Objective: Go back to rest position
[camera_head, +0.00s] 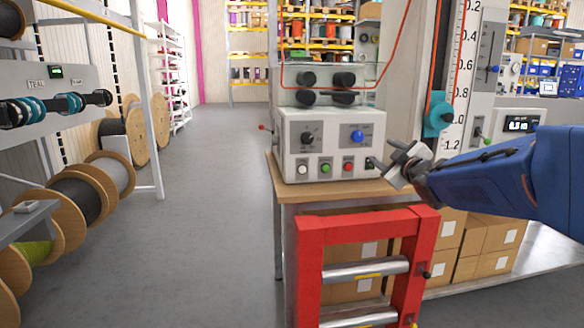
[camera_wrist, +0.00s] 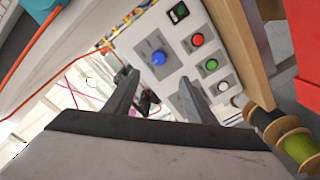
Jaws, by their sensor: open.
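The box face carries a blue knob (camera_head: 357,136), a black knob (camera_head: 308,138), and white, green and red buttons. In the wrist view the blue knob (camera_wrist: 158,58) and the red button (camera_wrist: 197,40) lie beyond the fingers. I cannot tell whether a finger touches the box.
The box stands on a wooden-topped bench (camera_head: 283,188). A red frame with metal rollers (camera_head: 310,265) stands in front of it. Cable reels (camera_head: 75,198) line the left side. The grey aisle floor (camera_head: 210,200) between is clear. A vertical scale (camera_head: 462,75) rises behind my arm.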

